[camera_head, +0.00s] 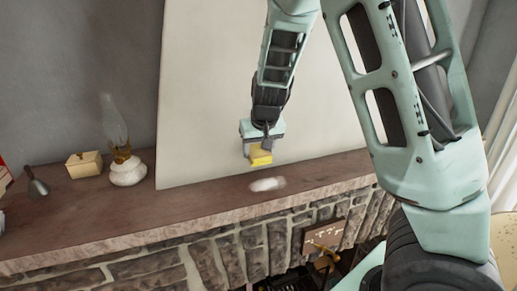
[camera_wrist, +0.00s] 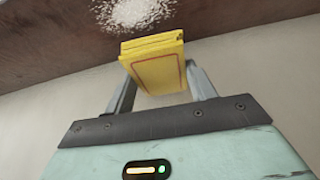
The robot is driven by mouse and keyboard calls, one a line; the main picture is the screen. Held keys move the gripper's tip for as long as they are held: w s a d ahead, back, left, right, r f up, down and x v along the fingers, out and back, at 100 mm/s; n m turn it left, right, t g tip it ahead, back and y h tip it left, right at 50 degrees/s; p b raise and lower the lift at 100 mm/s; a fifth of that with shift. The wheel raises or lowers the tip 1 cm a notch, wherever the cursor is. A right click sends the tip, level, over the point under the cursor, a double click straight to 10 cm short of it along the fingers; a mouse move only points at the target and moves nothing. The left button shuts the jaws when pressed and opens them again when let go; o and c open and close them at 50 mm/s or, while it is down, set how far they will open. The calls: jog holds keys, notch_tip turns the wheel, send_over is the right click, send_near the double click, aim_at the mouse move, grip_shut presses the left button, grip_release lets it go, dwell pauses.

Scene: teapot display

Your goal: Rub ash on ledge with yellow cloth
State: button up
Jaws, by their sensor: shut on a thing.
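The yellow cloth (camera_head: 260,155) is a folded block held between the fingers of my gripper (camera_head: 258,152), above the ledge (camera_head: 205,205). In the wrist view the cloth (camera_wrist: 157,63) is clamped between both fingers of my gripper (camera_wrist: 160,75), and a reddish line runs along its face. The ash (camera_head: 267,184) is a pale patch on the brown ledge, just below and in front of the cloth. In the wrist view the ash (camera_wrist: 133,14) is a speckled white patch beyond the cloth's edge. The cloth appears apart from the ash.
A large pale panel (camera_head: 205,90) leans behind the ledge. An oil lamp (camera_head: 127,172), a small cream box (camera_head: 84,164) and a grey bell-like object (camera_head: 38,188) stand on the left. The ledge between lamp and ash is clear. Stonework (camera_head: 205,260) lies below the front edge.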

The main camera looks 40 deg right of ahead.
jog(key=b, duration=0.5)
send_over(257, 177)
jog(key=s, duration=0.2)
jog(key=shift+w+a+f, duration=0.15)
jog(key=shift+f, duration=1.3)
jog(key=shift+w+a+f, duration=0.1)
jog(key=shift+f, duration=1.3)
jog(key=shift+f+b, duration=0.85)
jog(key=shift+f, duration=0.05)
